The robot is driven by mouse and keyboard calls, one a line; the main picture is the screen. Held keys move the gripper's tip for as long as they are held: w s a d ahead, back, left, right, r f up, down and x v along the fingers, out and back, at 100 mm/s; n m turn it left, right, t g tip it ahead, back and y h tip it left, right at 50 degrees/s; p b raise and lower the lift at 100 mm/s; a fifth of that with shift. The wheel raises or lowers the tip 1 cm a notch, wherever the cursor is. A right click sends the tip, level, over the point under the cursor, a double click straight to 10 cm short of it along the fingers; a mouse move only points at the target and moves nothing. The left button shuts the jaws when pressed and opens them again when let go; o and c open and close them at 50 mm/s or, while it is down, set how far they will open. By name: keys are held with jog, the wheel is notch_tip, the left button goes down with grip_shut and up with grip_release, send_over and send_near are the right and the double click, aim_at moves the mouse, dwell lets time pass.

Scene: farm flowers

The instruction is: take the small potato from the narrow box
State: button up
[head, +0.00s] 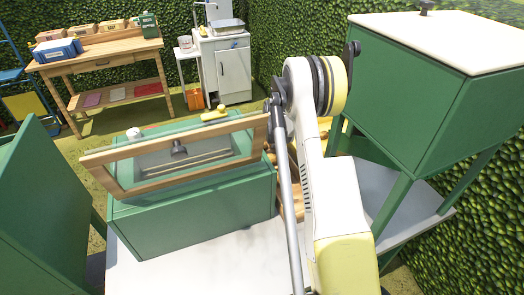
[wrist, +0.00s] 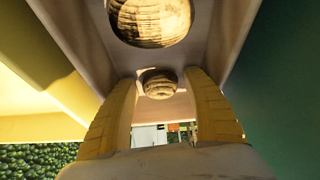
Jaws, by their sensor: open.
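In the wrist view, a small brown, ridged potato (wrist: 160,84) lies inside a narrow, pale-walled box (wrist: 225,40). My gripper (wrist: 161,76) is open, with one yellow finger on each side of the small potato. I cannot tell whether either finger touches it. A larger, similar brown potato (wrist: 150,20) is in the same box, at the top of the view. In the head view, my white and yellow arm reaches forward, but the gripper, the box and the potatoes are hidden.
In the head view, a green cabinet (head: 195,222) with a wood-framed glass lid (head: 175,155) stands left of my arm. A tall green box on legs (head: 435,110) stands close on the right. A wooden workbench (head: 100,52) and a white cabinet (head: 233,75) are farther back.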

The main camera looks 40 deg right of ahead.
jog(key=c, duration=0.9)
jog(key=shift+r, duration=0.1)
jog(key=shift+c, duration=0.2)
